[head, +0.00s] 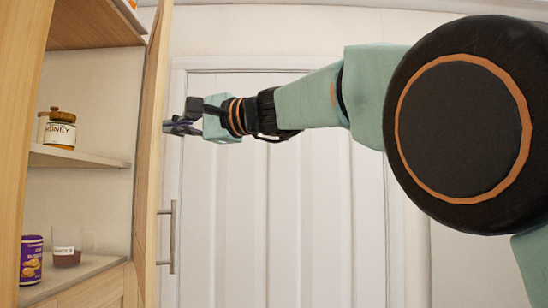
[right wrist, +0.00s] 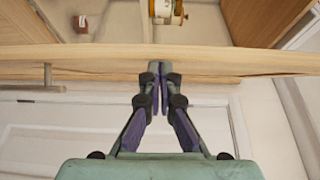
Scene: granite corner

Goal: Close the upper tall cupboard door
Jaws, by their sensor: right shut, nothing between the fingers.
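The upper tall cupboard door (head: 151,130) is light wood and stands open, seen nearly edge-on in the head view. Its grey bar handle (head: 172,237) is low on its outer face. The door crosses the right wrist view as a wooden band (right wrist: 240,62), with the handle at left (right wrist: 48,76). My right gripper (head: 172,127) is shut and empty, at the door's outer side above the handle. In the right wrist view its fingertips (right wrist: 161,70) overlap the door band; I cannot tell whether they touch. My left gripper is not in view.
The open cupboard has shelves (head: 80,158) with a honey jar (head: 60,130), a purple can (head: 31,260) and a glass jar (head: 67,256) inside. A white panelled door (head: 270,220) stands behind my right arm.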

